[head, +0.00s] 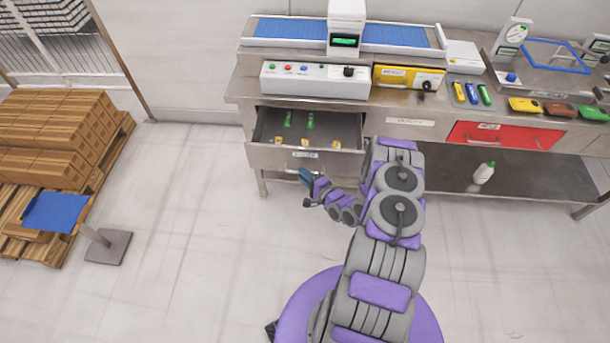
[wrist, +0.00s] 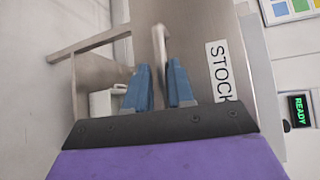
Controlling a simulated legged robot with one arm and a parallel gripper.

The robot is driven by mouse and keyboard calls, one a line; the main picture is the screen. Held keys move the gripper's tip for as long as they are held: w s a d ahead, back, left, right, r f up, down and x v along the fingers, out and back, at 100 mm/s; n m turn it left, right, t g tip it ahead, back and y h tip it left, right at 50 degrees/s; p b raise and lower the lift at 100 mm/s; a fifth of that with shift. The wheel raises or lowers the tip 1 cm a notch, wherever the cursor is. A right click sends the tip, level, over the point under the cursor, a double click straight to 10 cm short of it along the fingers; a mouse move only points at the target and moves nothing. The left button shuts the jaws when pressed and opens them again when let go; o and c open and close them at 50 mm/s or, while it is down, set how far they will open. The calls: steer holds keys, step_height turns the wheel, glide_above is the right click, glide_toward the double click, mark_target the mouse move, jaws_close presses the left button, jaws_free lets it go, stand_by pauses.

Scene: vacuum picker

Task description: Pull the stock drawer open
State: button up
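The stock drawer (head: 272,128) is pulled out from the left front of the steel bench in the head view. Its inside shows, with green items and small yellow items in it. Its front carries a label, which reads STOCK (wrist: 218,72) in the wrist view. The drawer's bar handle (wrist: 160,46) runs in between my gripper's two blue fingers (wrist: 160,80). The fingers are close together around the bar and look shut on it; the exact contact is partly hidden. In the head view my gripper (head: 306,175) is low at the drawer's front.
A red drawer front (head: 470,135) and a lower shelf with a white bottle (head: 483,173) are to the right. A control box (head: 315,80) sits above the drawer. A pallet of boxes (head: 65,130) and a blue-topped stand (head: 55,212) are at left. The floor between is clear.

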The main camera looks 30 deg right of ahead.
steer(key=o, duration=0.4)
steer(key=shift+w+d, duration=0.15)
steer(key=p+v, duration=0.1)
steer(key=v, duration=1.6)
steer(key=shift+s+d+f+p, duration=0.1)
steer(key=shift+s+p, duration=0.1)
steer(key=shift+p, duration=0.15)
